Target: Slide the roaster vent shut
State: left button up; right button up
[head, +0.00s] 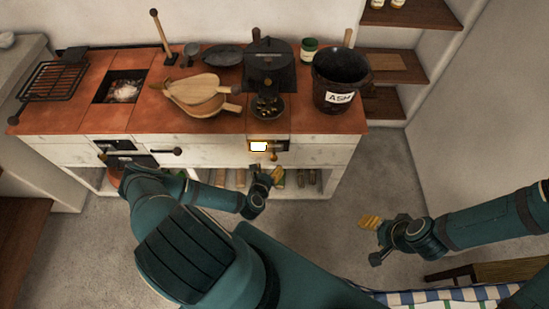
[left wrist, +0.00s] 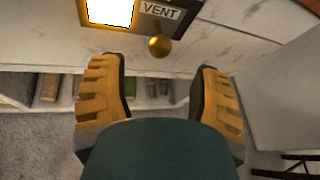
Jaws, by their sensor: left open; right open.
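The roaster vent (head: 268,146) is set in the white front of the counter, below the roaster (head: 268,65). Its bright, glowing opening (left wrist: 110,11) shows uncovered at the left in the left wrist view, with a dark plate marked VENT (left wrist: 160,13) to its right. A round brass knob (left wrist: 159,46) sits just below the label. My left gripper (left wrist: 160,88) is open, its yellow-padded fingers apart on either side below the knob, not touching it. In the head view my left gripper (head: 274,175) is just below the vent. My right gripper (head: 369,225) is open and empty, away from the counter.
Another handle (head: 164,151) sticks out of the front at left. An open shelf lies below.

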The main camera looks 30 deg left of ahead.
aim_at(273, 160)
pick_arm(q)
jog(key=x, duration=0.7)
jog(key=shift+w+f+b, duration=0.1)
jog(key=shift+w+b, duration=0.2)
